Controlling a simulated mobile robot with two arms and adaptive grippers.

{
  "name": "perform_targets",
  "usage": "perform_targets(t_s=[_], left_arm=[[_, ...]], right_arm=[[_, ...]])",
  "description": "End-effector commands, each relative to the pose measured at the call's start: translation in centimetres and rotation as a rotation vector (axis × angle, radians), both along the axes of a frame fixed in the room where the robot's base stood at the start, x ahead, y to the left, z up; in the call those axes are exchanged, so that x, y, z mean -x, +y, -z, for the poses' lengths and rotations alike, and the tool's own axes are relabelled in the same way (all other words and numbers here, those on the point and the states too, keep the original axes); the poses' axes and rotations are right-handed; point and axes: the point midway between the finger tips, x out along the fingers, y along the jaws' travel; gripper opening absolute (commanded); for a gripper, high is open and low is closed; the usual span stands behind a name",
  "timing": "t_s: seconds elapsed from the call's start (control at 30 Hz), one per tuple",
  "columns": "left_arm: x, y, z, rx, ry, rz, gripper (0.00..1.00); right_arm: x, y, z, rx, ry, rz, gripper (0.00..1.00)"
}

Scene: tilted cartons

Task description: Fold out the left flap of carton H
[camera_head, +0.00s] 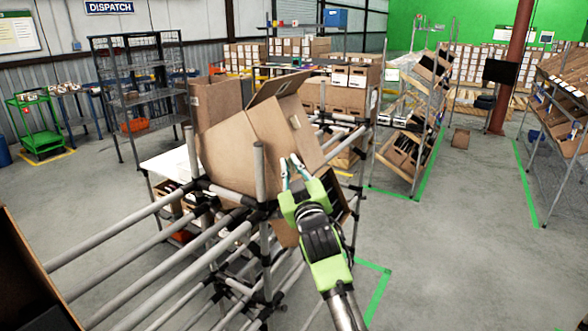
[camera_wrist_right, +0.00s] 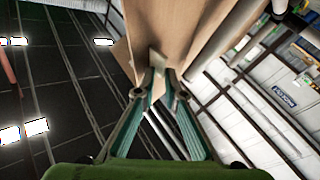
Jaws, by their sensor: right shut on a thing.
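A tilted brown carton (camera_head: 235,145) rests on the pipe rack in the middle of the head view, with flaps standing out at its top. I cannot read a letter on it, so I cannot confirm it is carton H. My right gripper (camera_head: 293,168) is at the carton's near right side, against a brown cardboard panel (camera_head: 298,128). In the right wrist view its fingertips (camera_wrist_right: 163,73) are closed together on the edge of a cardboard flap (camera_wrist_right: 165,28). The fingers partly hide the gripped edge. My left gripper is not in view.
Grey rack pipes (camera_head: 150,245) run across the lower left, with an upright post (camera_head: 259,175) close left of my right gripper. A dark brown panel (camera_head: 25,285) fills the lower left corner. Open floor (camera_head: 460,240) lies to the right, before a shelf of cartons (camera_head: 405,150).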

Motion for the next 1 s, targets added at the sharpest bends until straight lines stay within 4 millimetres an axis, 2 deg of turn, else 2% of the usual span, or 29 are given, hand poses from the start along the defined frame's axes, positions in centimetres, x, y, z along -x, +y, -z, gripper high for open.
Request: perform_targets(t_s=[0.03,0.47,0.5,0.53,1.0], left_arm=[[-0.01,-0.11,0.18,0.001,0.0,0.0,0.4],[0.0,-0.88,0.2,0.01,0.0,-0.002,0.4],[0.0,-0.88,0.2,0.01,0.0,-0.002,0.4],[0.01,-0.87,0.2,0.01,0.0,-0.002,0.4],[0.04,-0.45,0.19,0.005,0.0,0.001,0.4]], right_arm=[[0.09,1.07,0.47,-0.007,0.008,-0.015,0.0],[0.08,1.07,0.22,-0.003,0.001,-0.011,0.0],[0.08,1.07,0.22,-0.003,0.001,-0.011,0.15],[0.08,1.06,0.23,-0.003,0.001,-0.01,0.21],[0.08,1.01,0.16,0.0,-0.001,-0.009,0.21]])
